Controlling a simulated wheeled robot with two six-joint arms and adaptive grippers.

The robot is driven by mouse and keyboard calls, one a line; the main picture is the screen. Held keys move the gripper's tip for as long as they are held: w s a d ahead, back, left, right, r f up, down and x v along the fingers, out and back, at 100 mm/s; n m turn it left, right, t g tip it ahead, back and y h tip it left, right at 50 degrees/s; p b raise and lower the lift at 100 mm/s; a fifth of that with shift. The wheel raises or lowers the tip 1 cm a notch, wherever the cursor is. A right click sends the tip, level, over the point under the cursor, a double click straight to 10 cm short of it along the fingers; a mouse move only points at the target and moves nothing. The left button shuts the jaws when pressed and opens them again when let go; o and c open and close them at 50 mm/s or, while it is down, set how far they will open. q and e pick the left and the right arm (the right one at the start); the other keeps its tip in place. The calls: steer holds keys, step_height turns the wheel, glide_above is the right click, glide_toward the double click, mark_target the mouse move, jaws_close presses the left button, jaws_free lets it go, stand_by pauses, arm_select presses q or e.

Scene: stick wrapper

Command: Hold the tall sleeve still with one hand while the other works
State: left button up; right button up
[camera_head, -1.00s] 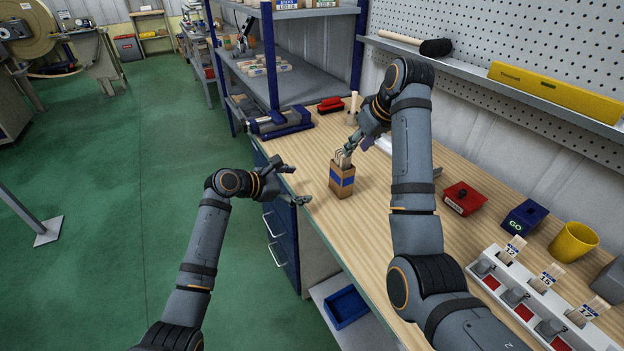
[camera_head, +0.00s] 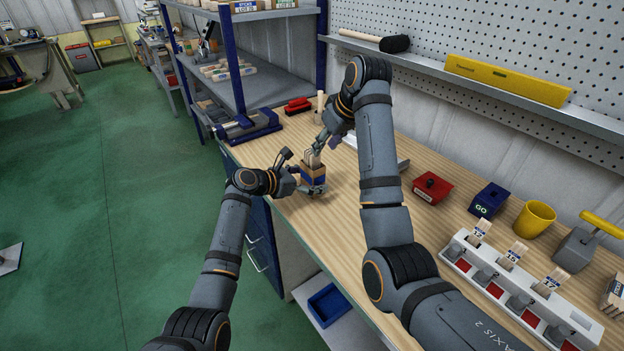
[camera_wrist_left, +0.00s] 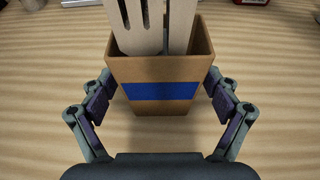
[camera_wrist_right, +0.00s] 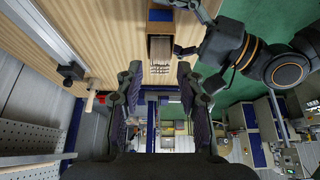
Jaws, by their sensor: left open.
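The tall sleeve (camera_head: 314,182) is a brown open-topped box with a blue band, upright on the wooden workbench (camera_head: 365,235). Pale wooden pieces, at least one a fork (camera_wrist_left: 140,25), stick out of its top. My left gripper (camera_head: 298,173) is open at the sleeve. In the left wrist view its fingers stand either side of the sleeve (camera_wrist_left: 160,70), close to its walls; contact is unclear. My right gripper (camera_head: 318,146) is above the sleeve, near the wooden tops. In the right wrist view its fingers (camera_wrist_right: 158,95) are apart with nothing between them.
A red block (camera_head: 432,188), a blue GO block (camera_head: 488,200) and a yellow cup (camera_head: 534,218) stand to the right. A white rack (camera_head: 520,290) with numbered sticks is nearer.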

arm_select(q)
steer(key=shift+w+d+f, duration=0.15)
steer(key=shift+d, duration=0.05)
steer(key=c, duration=1.2)
arm_select(e)
steer(key=shift+o, duration=0.9)
steer(key=shift+r, duration=0.1)
steer(key=shift+o, duration=1.1)
steer(key=r, duration=0.1)
steer(key=s+r, duration=0.1)
steer(key=r, duration=0.1)
steer(key=shift+d+r+t, duration=0.15)
steer(key=shift+r+t, duration=0.1)
steer(key=shift+t, duration=0.15)
glide_above(319, 169)
step_height(319, 169, down, 5)
steer(key=shift+f, duration=0.2)
steer(key=shift+x, duration=2.7)
